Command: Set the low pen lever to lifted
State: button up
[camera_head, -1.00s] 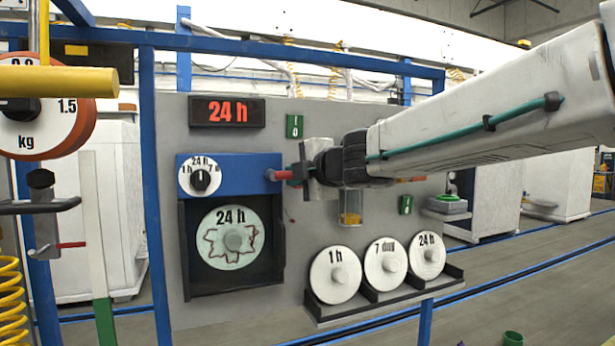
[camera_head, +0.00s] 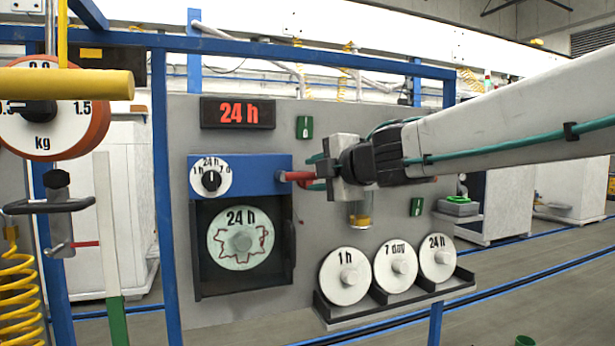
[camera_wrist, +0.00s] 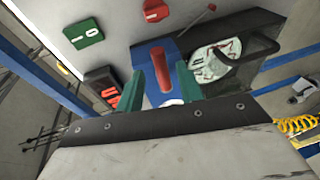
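The chart recorder has a blue top housing (camera_head: 263,175) and a dark frame around a round "24 h" chart (camera_head: 241,244). A thick red handle (camera_head: 298,176) sticks out from the housing's right side. It also shows in the wrist view (camera_wrist: 161,68). A thin red-tipped lever shows lower down, beside the frame (camera_head: 300,218); which one is the low pen lever I cannot tell for certain. My gripper (camera_head: 318,172) is open, its green fingers (camera_wrist: 160,88) either side of the thick red handle. Gaps show beside the handle; contact is not clear.
Spare discs (camera_head: 345,276) sit in a dark rack (camera_head: 380,302) below my gripper. A small cup (camera_head: 359,215) hangs behind the wrist. A dial gauge (camera_head: 42,120) and a yellow bar (camera_head: 66,84) stand at left. A red "24 h" display (camera_head: 238,113) is above.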

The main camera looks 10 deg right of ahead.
jog(key=shift+v, duration=1.8)
jog(key=s+d+f+m+g+h, duration=0.2)
jog(key=s+d+f+m+h, duration=0.1)
jog(key=d+f+m+h, duration=0.35)
jog(key=s+d+f+m+g+h, duration=0.1)
jog(key=s+d+f+m+h, duration=0.3)
jog(key=d+m, duration=0.45)
jog(key=s+a+f+m+g+y, duration=0.2)
jog(key=s+f+g, duration=0.3)
jog(key=s+f, duration=0.3)
jog(key=s+a+f+m+g+y, duration=0.1)
jog(key=s+f+m+g, duration=0.4)
jog(key=s, duration=1)
notch_tip(320, 180, down, 3)
jog(key=shift+a+f+y, duration=0.25)
jog(key=shift+a+y, duration=0.15)
jog(key=shift+y, duration=0.35)
jog(key=shift+c, duration=0.6)
